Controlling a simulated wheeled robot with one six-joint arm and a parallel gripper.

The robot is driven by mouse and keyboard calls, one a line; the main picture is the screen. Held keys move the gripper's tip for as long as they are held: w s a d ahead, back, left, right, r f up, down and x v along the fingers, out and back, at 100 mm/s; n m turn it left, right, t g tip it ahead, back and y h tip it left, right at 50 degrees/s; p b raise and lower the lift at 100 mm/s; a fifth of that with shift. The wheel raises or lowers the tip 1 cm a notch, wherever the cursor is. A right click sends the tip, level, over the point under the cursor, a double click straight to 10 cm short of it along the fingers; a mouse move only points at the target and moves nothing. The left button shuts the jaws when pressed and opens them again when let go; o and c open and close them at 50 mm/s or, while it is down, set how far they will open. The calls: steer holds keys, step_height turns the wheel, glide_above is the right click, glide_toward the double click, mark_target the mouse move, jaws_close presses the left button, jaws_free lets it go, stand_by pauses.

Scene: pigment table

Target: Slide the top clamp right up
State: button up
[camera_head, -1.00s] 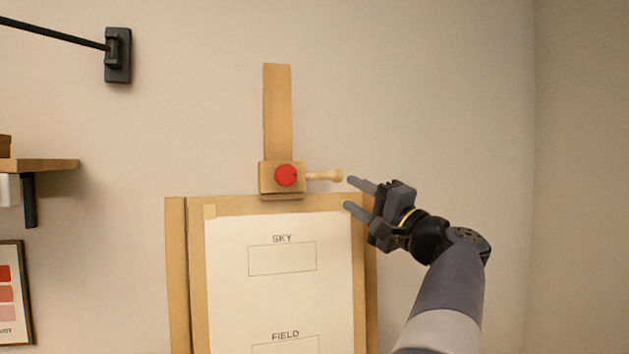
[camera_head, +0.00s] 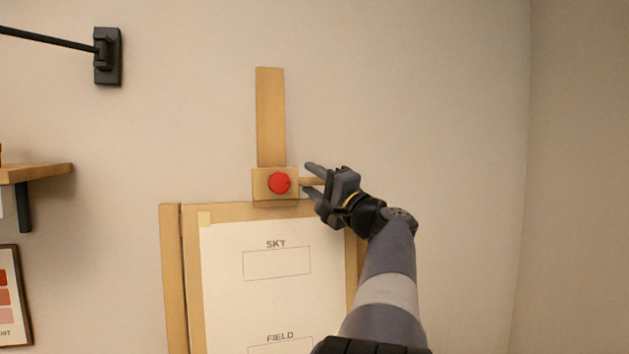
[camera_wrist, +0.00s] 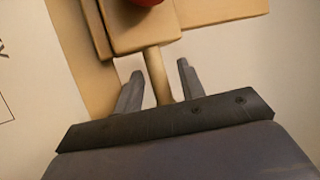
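The top clamp (camera_head: 261,189) is a wooden block with a red knob (camera_head: 279,183), sitting at the top edge of the drawing board on an upright wooden mast (camera_head: 270,115). A pale wooden handle (camera_head: 310,182) sticks out of its right side. My gripper (camera_head: 308,178) is at the clamp's right, with one finger above the handle and one below. In the wrist view the handle (camera_wrist: 156,75) runs between my two open fingers (camera_wrist: 160,80), with gaps on both sides. The handle's outer end is hidden by my gripper in the head view.
The board (camera_head: 193,270) holds a paper (camera_head: 225,290) marked SKY and FIELD. The mast above the clamp is bare. A shelf (camera_head: 45,171), a black wall bracket (camera_head: 107,56) and a framed colour chart (camera_head: 12,320) are at the left. The wall at the right is clear.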

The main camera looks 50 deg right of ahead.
steer(key=shift+c, duration=0.5)
jaws_close()
